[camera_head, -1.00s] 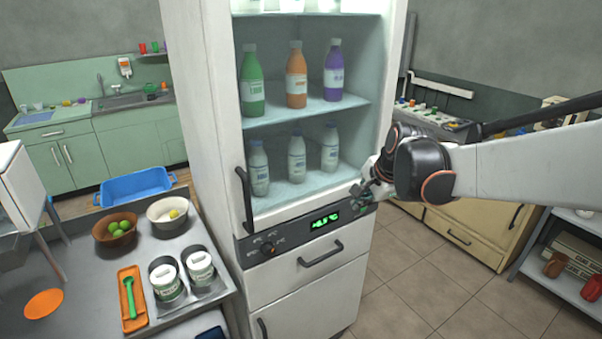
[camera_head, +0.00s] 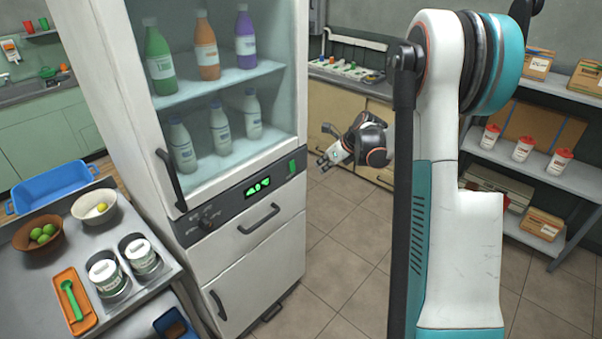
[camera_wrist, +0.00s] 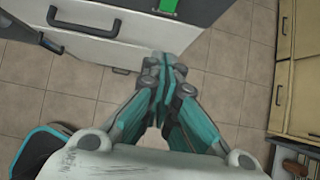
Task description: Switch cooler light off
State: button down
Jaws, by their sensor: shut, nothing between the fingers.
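The cooler (camera_head: 262,230) is a tall white cabinet with a glass door, and its inside shows pale blue-green. Its dark control panel (camera_head: 225,202) carries a knob (camera_head: 207,222) at the left, a green display (camera_head: 258,188) and a small green switch (camera_head: 292,167) at the right end. The switch also shows at the top of the wrist view (camera_wrist: 168,5). My gripper (camera_head: 326,160) is shut and empty, to the right of the switch and apart from it. In the wrist view my gripper (camera_wrist: 163,65) points toward the cooler front, with floor tiles beneath.
A metal table (camera_head: 25,285) with bowls, cans and a blue tub (camera_head: 50,186) stands left of the cooler. A shelf rack (camera_head: 570,180) with cups and boxes stands at the right. Cabinets (camera_head: 340,110) stand behind my gripper. The tiled floor between is clear.

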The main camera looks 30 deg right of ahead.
aim_at(292, 166)
dwell(0.3)
jog(key=w+r+b+x, duration=0.1)
jog(key=w+b+x, duration=0.1)
jog(key=x, duration=1)
jog(key=shift+w+a+b, duration=0.3)
jog(key=shift+a+b, duration=0.1)
jog(key=shift+b, duration=0.45)
jog(key=shift+w+a+f+t+b, duration=0.2)
jog(key=shift+w+t+b, duration=0.1)
jog(key=shift+t+b, duration=0.15)
